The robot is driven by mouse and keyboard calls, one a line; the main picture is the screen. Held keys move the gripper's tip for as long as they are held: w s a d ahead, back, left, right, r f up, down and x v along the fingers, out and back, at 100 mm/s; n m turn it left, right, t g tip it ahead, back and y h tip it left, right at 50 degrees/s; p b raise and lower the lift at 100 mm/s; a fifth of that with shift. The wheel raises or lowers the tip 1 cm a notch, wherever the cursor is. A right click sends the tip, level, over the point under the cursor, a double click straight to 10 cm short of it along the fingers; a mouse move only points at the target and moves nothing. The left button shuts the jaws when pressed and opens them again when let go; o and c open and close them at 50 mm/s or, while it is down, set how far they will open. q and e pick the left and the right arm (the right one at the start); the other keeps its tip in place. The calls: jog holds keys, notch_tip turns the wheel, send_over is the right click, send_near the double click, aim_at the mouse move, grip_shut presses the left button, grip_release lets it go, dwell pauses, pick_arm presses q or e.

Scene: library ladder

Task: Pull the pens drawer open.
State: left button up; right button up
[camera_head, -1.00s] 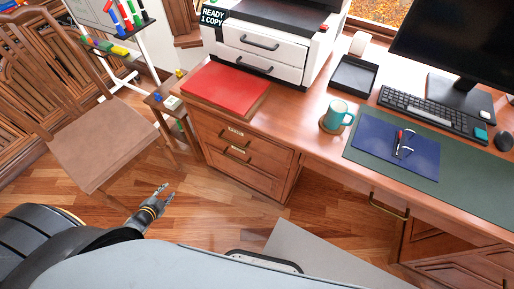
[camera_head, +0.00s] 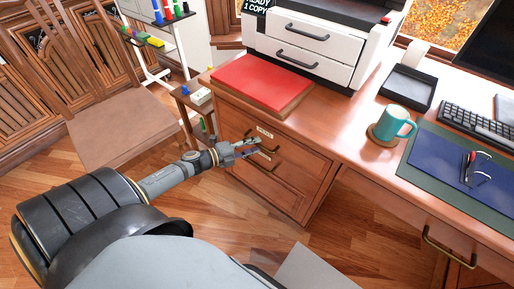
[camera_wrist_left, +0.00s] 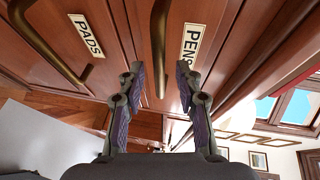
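The pens drawer (camera_head: 298,154) is the upper wooden drawer at the left of the desk, and it looks shut. Its PENS label (camera_wrist_left: 192,45) and brass bar handle (camera_wrist_left: 159,42) show large in the left wrist view. My left gripper (camera_head: 254,146) is at the drawer front. In the left wrist view its two fingers (camera_wrist_left: 160,70) are open, one on each side of the pens handle, with gaps visible. In the head view the gripper partly hides the handle. My right gripper is not in view.
The PADS label (camera_wrist_left: 87,36) and its handle (camera_wrist_left: 45,40) are beside the pens handle in the wrist view. A red folder (camera_head: 262,83) lies on the desk above. A chair (camera_head: 125,125) stands left. A mug (camera_head: 394,124) and printer (camera_head: 310,45) are on the desk.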

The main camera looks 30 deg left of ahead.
pick_arm(q)
jog(key=shift+x, duration=1.1)
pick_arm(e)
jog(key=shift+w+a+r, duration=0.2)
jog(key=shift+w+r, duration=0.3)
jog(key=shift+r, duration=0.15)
pick_arm(q)
jog(key=c, duration=0.4)
grip_shut()
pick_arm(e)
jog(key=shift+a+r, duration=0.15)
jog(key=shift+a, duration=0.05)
